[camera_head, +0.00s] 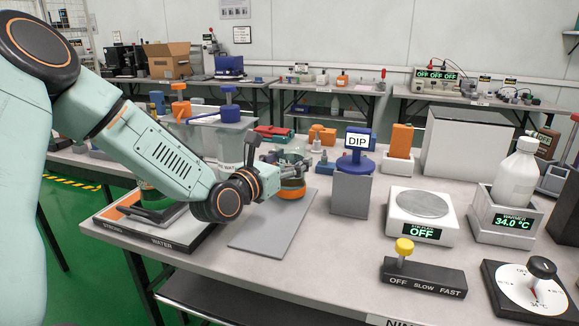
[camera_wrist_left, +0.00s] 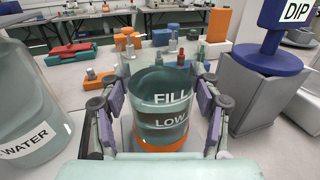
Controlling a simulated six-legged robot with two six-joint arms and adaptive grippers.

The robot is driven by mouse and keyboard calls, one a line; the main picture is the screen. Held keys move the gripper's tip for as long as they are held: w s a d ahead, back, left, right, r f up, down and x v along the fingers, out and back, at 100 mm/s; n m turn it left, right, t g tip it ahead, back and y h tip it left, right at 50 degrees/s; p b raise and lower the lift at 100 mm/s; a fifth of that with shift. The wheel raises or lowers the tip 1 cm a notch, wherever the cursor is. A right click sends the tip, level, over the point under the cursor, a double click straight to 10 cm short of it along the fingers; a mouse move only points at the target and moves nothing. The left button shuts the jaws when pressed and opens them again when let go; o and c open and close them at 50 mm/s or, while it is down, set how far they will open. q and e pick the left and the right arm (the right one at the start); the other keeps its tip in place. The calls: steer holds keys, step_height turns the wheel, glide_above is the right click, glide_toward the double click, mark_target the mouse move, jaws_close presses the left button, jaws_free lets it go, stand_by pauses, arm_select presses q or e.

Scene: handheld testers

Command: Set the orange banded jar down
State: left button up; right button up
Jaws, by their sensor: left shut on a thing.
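The orange banded jar (camera_wrist_left: 163,100) is clear, with the words FILL and LOW on its side and an orange band at its base. It stands upright between the fingers of my left gripper (camera_wrist_left: 160,85) in the left wrist view. In the head view my left gripper (camera_head: 283,170) is shut around the jar, and mainly the orange band (camera_head: 292,192) shows below the fingers. The jar is over or beside the back right part of a flat grey mat (camera_head: 265,225). I cannot tell whether its base touches a surface. My right gripper is not in view.
A tray marked STRONG and WATER (camera_head: 150,238) lies left of the mat. A WATER vessel (camera_wrist_left: 30,110) is close on the left. The mat's front is bare.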

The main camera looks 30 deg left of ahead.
arm_select(q)
steer(key=shift+w, duration=0.1)
steer(key=o, duration=1.2)
steer(key=shift+f, duration=0.2)
steer(key=o, duration=0.5)
